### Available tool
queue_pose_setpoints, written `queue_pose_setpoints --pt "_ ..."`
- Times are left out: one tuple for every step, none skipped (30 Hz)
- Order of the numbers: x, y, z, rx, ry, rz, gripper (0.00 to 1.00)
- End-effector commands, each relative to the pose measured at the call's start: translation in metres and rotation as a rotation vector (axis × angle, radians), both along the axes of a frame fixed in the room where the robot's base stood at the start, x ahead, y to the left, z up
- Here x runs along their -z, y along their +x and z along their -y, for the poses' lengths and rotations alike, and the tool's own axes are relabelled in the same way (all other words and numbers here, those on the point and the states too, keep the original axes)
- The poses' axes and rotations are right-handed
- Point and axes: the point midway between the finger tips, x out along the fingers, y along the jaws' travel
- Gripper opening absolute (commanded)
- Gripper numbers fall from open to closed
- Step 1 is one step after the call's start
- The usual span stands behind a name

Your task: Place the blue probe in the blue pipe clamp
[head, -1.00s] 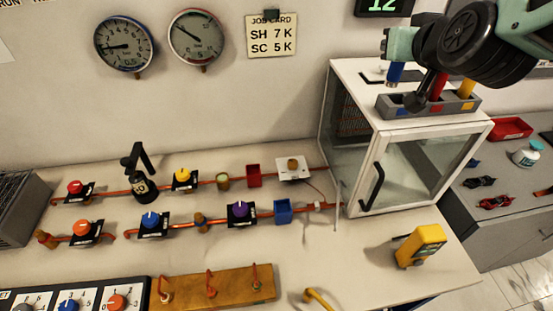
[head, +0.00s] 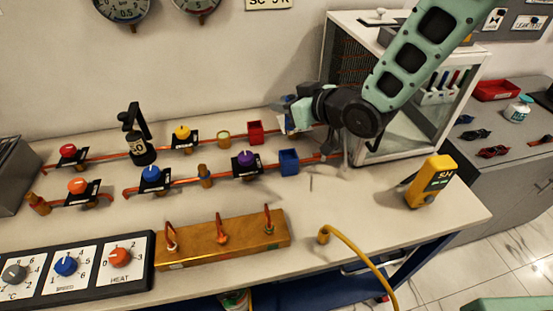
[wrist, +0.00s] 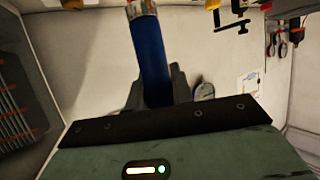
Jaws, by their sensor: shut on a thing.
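The blue probe (wrist: 151,52) is a blue cylinder with a silvery end, gripped between the dark fingers of my gripper (wrist: 156,92) in the wrist view. In the head view my gripper (head: 288,116) hangs over the upper pipe near its right end, seen partly from behind. Only a small blue patch shows there, so the probe is mostly hidden. The blue pipe clamp (head: 289,162) looks like a small square blue block on the lower pipe, right of the purple knob. It appears empty. My gripper is above and behind it in the picture, apart from it.
A red clamp (head: 255,132) sits on the upper pipe, just left of my gripper. A purple knob (head: 245,158) is left of the blue clamp. The glass cabinet (head: 349,35) stands behind my arm. A yellow meter (head: 432,182) and a brass manifold (head: 190,246) are nearer the front.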

Motion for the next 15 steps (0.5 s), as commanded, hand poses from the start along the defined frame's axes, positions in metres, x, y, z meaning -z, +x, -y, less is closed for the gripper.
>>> queue_pose_setpoints --pt "0.01 -0.001 0.0 -0.002 -0.002 -0.006 0.0" --pt "0.015 -0.001 0.0 -0.002 -0.002 -0.006 0.0" --pt "0.022 -0.001 0.0 -0.002 -0.003 -0.006 0.0" --pt "0.027 -0.001 0.0 -0.001 -0.003 -0.005 0.0" --pt "0.031 -0.001 0.0 -0.003 -0.003 -0.004 0.0" --pt "0.037 -0.001 0.0 -0.002 -0.003 -0.003 0.0" --pt "0.041 -0.001 0.0 -0.002 -0.003 -0.003 0.0" --pt "0.044 -0.001 0.0 -0.002 -0.002 -0.001 0.0" --pt "0.047 0.0 0.0 -0.002 -0.001 -0.002 0.0" --pt "0.049 0.0 0.0 -0.001 -0.001 -0.002 0.0" --pt "0.05 0.0 0.0 -0.001 0.0 -0.001 0.0" --pt "0.053 0.0 0.0 -0.001 0.0 -0.001 0.0" --pt "0.057 0.0 0.0 -0.001 -0.001 -0.002 0.0" --pt "0.061 -0.001 0.0 -0.001 -0.002 -0.002 0.0" --pt "0.066 -0.001 0.0 -0.001 -0.003 -0.003 0.0"
